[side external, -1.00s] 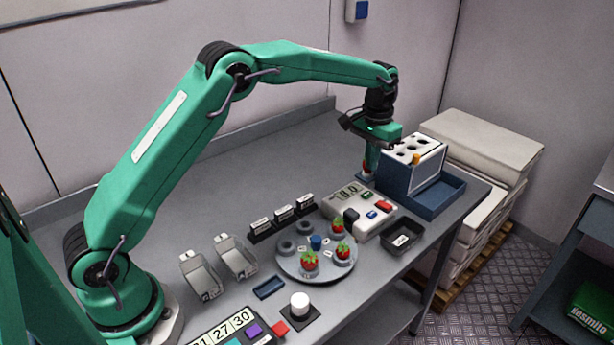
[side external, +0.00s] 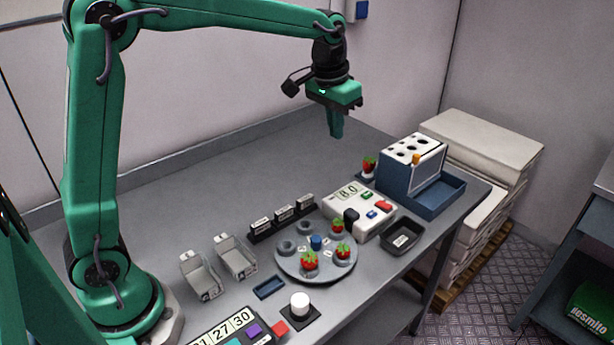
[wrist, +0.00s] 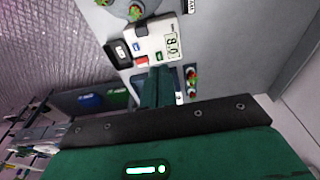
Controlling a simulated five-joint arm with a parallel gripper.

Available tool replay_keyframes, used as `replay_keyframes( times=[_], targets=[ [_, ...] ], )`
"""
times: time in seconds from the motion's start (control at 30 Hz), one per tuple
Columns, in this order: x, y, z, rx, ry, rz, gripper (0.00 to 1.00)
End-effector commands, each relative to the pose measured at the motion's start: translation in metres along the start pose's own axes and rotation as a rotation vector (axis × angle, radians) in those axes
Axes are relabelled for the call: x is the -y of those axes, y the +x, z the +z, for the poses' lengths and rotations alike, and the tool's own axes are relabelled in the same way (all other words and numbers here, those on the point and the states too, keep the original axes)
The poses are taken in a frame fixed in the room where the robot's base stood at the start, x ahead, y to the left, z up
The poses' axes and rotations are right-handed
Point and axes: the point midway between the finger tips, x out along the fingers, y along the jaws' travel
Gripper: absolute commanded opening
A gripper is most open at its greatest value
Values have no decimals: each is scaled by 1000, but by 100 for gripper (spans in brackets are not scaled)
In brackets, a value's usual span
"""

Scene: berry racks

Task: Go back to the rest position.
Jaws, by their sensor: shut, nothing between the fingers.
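My gripper (side external: 336,132) is shut and empty. It hangs in the air above the back of the table, pointing down, left of the blue box with the white holed top (side external: 412,149) and well above the tabletop. In the wrist view its green fingers (wrist: 157,90) are together, with the device with a display (wrist: 164,43) beyond them. A strawberry (side external: 369,164) sits on a small white holder beside the blue box, apart from my gripper. It also shows in the wrist view (wrist: 192,76).
A round grey plate (side external: 290,268) holds several strawberries on ring seats. The device reading 8.0 (side external: 336,205), a black tray (side external: 403,238), clear holders (side external: 235,257) and a labelled rack (side external: 262,237) stand nearby. The back left of the table (side external: 190,205) is clear.

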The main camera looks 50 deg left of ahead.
Motion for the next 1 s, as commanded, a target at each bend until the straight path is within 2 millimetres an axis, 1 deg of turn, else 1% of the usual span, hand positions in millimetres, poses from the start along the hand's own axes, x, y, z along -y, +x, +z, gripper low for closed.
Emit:
replay_keyframes(
  times=[0.03,0.1,0.3,0.43,0.7,0.8,1.0],
  targets=[
    [2,-9,10,-16,-1,0,0],
    [3,-18,22,-33,-1,1,0],
    [8,-40,60,-82,0,1,0],
    [11,-50,85,-115,1,1,0],
    [16,-61,139,-180,0,-1,0],
    [17,-62,159,-206,0,-1,0],
    [20,-58,199,-254,1,-3,0]
  ],
)
